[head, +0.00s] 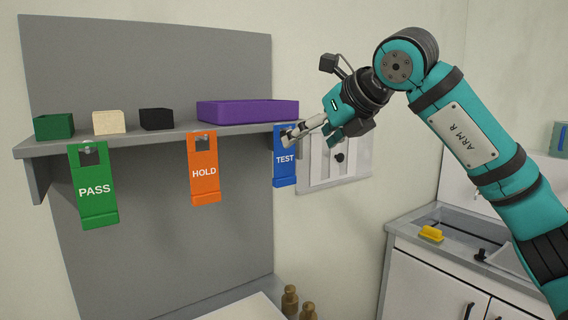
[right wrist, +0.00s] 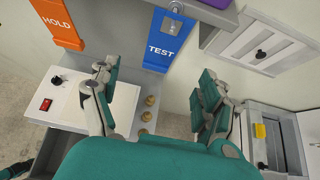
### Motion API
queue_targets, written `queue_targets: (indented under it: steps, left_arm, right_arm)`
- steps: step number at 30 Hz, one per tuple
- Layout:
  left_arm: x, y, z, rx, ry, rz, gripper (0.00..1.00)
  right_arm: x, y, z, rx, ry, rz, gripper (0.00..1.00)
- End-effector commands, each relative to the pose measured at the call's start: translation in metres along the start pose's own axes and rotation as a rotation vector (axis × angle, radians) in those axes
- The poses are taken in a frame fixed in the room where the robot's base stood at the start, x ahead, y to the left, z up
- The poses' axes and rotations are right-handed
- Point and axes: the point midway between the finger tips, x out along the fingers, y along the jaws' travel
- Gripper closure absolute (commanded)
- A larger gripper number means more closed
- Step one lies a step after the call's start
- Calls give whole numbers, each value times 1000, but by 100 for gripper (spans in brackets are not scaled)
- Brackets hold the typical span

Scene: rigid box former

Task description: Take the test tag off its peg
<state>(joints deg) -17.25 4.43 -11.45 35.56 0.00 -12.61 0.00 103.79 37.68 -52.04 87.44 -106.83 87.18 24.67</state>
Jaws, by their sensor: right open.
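The blue test tag (head: 285,170) hangs at the right end of the grey shelf's front edge. In the right wrist view the test tag (right wrist: 166,46) shows its white lettering, with a grey metal piece at its hole near the top. My right gripper (head: 298,132) is in front of the tag's upper part in the head view and hides some of it. In the right wrist view my right gripper (right wrist: 156,76) has its fingers spread wide, with the tag ahead between and beyond them. Nothing is held. My left gripper is not in view.
The orange HOLD tag (head: 204,172) and green PASS tag (head: 94,190) hang left along the shelf (head: 150,137). A purple tray (head: 248,111) and small boxes stand on it. A white wall panel (head: 335,160) is close to the right. Brown pegs (head: 290,300) stand below.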

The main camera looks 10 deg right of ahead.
Motion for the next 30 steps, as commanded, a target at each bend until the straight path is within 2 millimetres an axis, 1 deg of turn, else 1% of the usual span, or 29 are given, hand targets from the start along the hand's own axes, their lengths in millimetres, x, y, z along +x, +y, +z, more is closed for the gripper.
queue_targets:
  steps: [1, 3, 6, 9, 14, 16, 20, 24, 27, 30]
  left_arm:
    - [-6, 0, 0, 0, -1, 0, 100]
    - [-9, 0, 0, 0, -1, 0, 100]
    - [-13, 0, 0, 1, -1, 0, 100]
    - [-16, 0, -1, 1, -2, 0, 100]
    - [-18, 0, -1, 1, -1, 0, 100]
    - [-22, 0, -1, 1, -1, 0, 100]
    - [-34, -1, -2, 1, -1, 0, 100]
    - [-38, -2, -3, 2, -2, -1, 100]
    - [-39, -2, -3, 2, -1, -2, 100]
    - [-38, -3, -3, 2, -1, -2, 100]
  right_arm:
    - [11, 1, 1, 1, 4, 2, 21]
    - [26, 1, 1, 1, 4, 3, 21]
    - [44, 1, 1, 1, 2, 3, 21]
    - [56, 1, 1, 1, 1, 3, 21]
    - [66, 1, 0, 0, 0, 3, 21]
    - [72, 0, 0, 0, 1, 3, 21]
    - [92, -2, -2, 1, 3, 3, 21]
    - [110, -2, -2, 0, 1, 4, 21]
    - [116, -2, -3, 1, 0, 3, 21]
    - [116, -3, -4, 1, -1, 2, 21]
